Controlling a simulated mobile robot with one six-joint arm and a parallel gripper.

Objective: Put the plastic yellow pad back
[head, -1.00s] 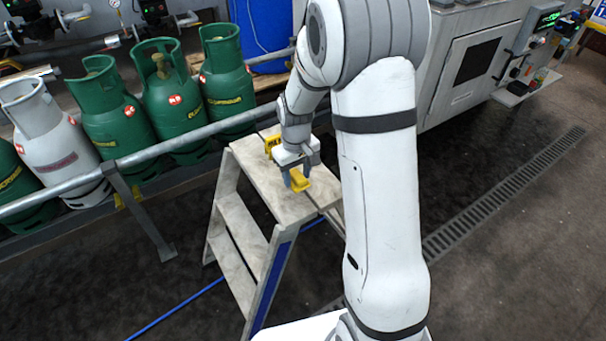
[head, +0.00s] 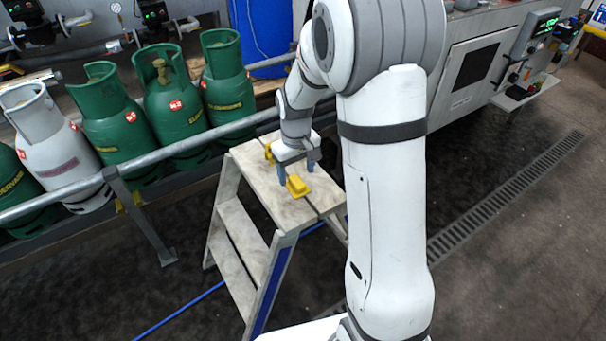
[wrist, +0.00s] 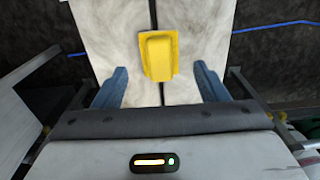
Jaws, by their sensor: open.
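The yellow plastic pad (head: 298,187) lies on the top platform of the step ladder (head: 268,186). In the wrist view the pad (wrist: 158,54) lies over the dark gap between the platform's boards, just beyond my fingertips and centred between them. My gripper (head: 297,172) is over the platform, beside the pad. Its two blue-grey fingers (wrist: 160,80) are wide apart with nothing between them.
Green gas cylinders (head: 170,105) and a grey one (head: 55,150) stand behind a metal rail (head: 165,152) at the left. A machine with a control panel (head: 530,50) stands at the upper right. A floor drain grate (head: 510,190) runs along the right floor.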

